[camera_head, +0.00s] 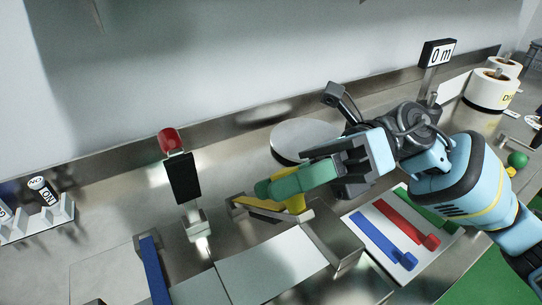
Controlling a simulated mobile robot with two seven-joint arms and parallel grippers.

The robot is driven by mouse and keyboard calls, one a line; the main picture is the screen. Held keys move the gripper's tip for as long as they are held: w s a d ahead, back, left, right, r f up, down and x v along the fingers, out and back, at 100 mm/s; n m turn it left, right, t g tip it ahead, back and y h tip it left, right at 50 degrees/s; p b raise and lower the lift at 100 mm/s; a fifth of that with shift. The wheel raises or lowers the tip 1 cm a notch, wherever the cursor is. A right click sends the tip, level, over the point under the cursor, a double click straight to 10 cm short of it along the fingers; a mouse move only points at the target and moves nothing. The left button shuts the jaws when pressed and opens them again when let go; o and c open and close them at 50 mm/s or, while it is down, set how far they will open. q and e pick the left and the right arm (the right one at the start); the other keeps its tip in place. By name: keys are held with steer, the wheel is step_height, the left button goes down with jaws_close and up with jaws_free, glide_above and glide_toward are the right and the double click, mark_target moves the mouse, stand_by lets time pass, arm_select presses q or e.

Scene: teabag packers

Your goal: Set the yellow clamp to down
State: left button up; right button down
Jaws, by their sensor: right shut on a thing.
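The yellow clamp (262,213) is a yellow bar at the middle of the metal bench in the head view, beside a pale metal plate. My right gripper (285,187) reaches in from the right, and its green fingers are shut on the yellow clamp at its right end. The fingers hide part of the clamp, so its exact tilt is hard to tell. My left gripper is not in view.
A red-topped black lever (182,177) stands left of the clamp. A blue bar (154,270) lies lower left. A white board (428,257) with blue, red and green shapes lies right. A round grey disc (305,138) is behind. White rolls (488,92) stand far right.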

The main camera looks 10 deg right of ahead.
steer(key=shift+s+f, duration=0.25)
steer(key=shift+f, duration=0.05)
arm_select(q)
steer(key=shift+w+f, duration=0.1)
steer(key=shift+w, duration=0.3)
arm_select(e)
steer(key=shift+s+d+n, duration=0.1)
steer(key=shift+s+n, duration=0.05)
steer(key=shift+n, duration=0.15)
